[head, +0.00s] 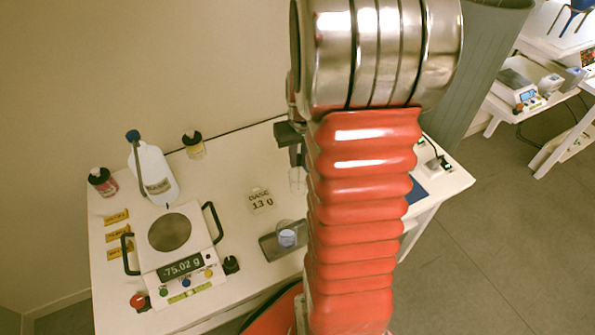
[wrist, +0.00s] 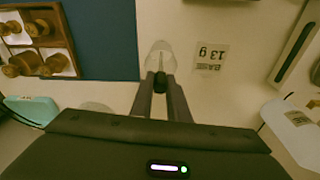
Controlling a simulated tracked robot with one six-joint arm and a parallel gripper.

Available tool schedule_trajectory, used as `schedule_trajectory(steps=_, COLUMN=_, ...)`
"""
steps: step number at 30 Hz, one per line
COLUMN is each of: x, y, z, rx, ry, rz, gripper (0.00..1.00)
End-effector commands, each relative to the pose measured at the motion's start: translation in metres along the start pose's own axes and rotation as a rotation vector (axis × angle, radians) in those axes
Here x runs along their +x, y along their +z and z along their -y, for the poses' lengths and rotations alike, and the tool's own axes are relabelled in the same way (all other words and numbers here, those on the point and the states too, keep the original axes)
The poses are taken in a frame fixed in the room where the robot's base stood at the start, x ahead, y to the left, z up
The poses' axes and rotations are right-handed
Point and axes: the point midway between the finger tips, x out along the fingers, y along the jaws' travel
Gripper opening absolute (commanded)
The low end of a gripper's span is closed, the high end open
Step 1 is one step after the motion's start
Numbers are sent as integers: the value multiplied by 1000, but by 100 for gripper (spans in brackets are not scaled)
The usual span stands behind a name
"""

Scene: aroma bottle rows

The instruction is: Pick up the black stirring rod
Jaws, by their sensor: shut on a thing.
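My gripper (wrist: 160,84) is shut in the wrist view, with a small black piece, seemingly the end of the black stirring rod (wrist: 160,79), between its fingertips. The rest of the rod is not clearly visible. A clear glass vessel (wrist: 159,56) shows just beyond the fingertips; I cannot tell whether the rod is inside it. In the head view my gripper (head: 290,138) is a dark shape beside my red arm, above a clear glass (head: 297,180) on the table. The arm hides part of this area, and the rod cannot be made out there.
A beaker (head: 287,238) sits on a dark plate. A white bottle (head: 153,172) stands behind. A wooden rack (wrist: 38,42) shows in the wrist view.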

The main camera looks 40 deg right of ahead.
Motion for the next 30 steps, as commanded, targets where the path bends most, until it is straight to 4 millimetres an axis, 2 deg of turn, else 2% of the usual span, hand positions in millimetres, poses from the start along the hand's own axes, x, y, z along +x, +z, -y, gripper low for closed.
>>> schedule_trajectory(steps=5, x=-1, y=0, z=0, rx=0, ry=0, rz=-1, gripper=0)
schedule_trajectory(steps=10, x=-12, y=-2, z=0, rx=0, ry=0, rz=-2, gripper=0)
schedule_trajectory(steps=24, x=-86, y=-14, z=0, rx=0, ry=1, rz=-3, gripper=0)
schedule_trajectory(steps=30, x=-99, y=-15, z=0, rx=0, ry=0, rz=0, gripper=0)
